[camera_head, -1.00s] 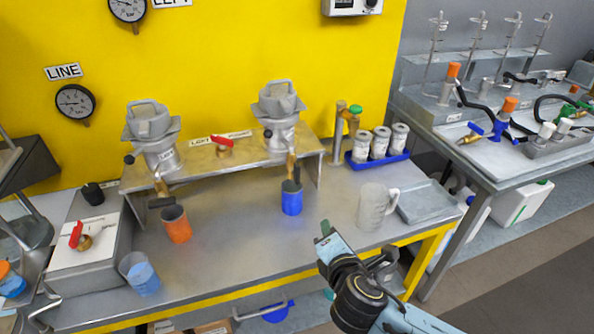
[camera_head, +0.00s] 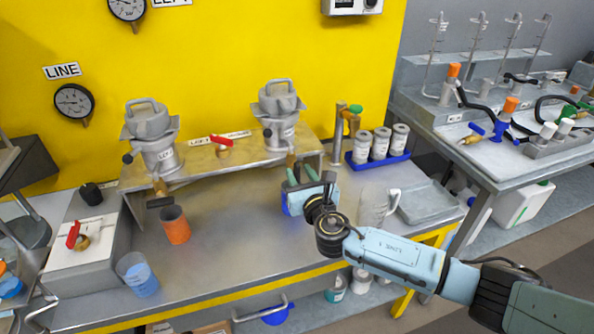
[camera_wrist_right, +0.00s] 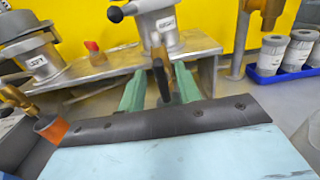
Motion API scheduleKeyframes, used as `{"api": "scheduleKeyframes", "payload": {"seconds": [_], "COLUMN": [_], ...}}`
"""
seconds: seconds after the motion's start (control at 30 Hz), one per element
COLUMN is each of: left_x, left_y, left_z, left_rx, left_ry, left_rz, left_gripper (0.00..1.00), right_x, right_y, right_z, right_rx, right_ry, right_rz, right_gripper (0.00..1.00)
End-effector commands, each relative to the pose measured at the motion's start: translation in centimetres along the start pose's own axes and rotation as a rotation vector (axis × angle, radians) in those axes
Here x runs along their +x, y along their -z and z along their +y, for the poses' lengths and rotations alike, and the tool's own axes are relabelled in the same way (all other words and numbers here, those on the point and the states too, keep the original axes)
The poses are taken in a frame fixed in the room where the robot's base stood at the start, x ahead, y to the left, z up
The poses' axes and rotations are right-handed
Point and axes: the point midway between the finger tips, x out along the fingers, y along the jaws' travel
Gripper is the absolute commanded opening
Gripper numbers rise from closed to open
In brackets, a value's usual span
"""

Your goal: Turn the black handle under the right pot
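The right pot (camera_head: 279,104) is a grey lidded vessel on the metal shelf, and its lower part also shows in the right wrist view (camera_wrist_right: 158,20). A brass tap (camera_head: 291,162) hangs under it. In the right wrist view the tap's dark handle (camera_wrist_right: 161,80) points down between my green fingertips. My right gripper (camera_head: 302,177) is open in front of the tap, one finger on each side of the handle; a gap shows on both sides. A blue cup (camera_head: 286,208) below is mostly hidden by the gripper. My left gripper is out of view.
The left pot (camera_head: 150,128) has a similar tap, with an orange cup (camera_head: 175,225) below it. A glass mug (camera_head: 372,207) stands close by my right forearm. White canisters (camera_head: 380,143) sit in a blue tray at the right. The bench middle is clear.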

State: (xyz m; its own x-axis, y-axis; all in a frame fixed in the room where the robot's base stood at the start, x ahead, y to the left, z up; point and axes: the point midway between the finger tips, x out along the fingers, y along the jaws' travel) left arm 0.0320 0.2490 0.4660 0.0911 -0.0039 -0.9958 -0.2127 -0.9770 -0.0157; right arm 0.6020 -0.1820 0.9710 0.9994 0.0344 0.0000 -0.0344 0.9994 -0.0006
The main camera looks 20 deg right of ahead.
Motion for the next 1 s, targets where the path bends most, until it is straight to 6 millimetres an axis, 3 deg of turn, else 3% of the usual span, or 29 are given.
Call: {"api": "scheduleKeyframes", "payload": {"seconds": [0.2, 0.57, 0.83, 1.0], "left_x": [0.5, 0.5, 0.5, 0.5], "left_y": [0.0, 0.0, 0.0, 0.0], "left_z": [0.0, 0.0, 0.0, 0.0], "left_rx": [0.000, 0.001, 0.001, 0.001], "left_ry": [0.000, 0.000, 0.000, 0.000], "left_rz": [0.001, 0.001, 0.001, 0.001], "left_gripper": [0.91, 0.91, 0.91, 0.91], "right_x": [2.2, 2.6, 2.6, 2.6], "right_y": [0.0, 0.0, 0.0, 0.0], "right_z": [0.0, 0.0, 0.0, 0.0], "right_rx": [0.000, 0.001, 0.001, 0.002], "right_ry": [0.000, 0.000, 0.001, 0.001], "right_rz": [-0.001, 0.000, 0.000, 0.000], "right_gripper": [0.34, 0.34, 0.00, 0.00]}}
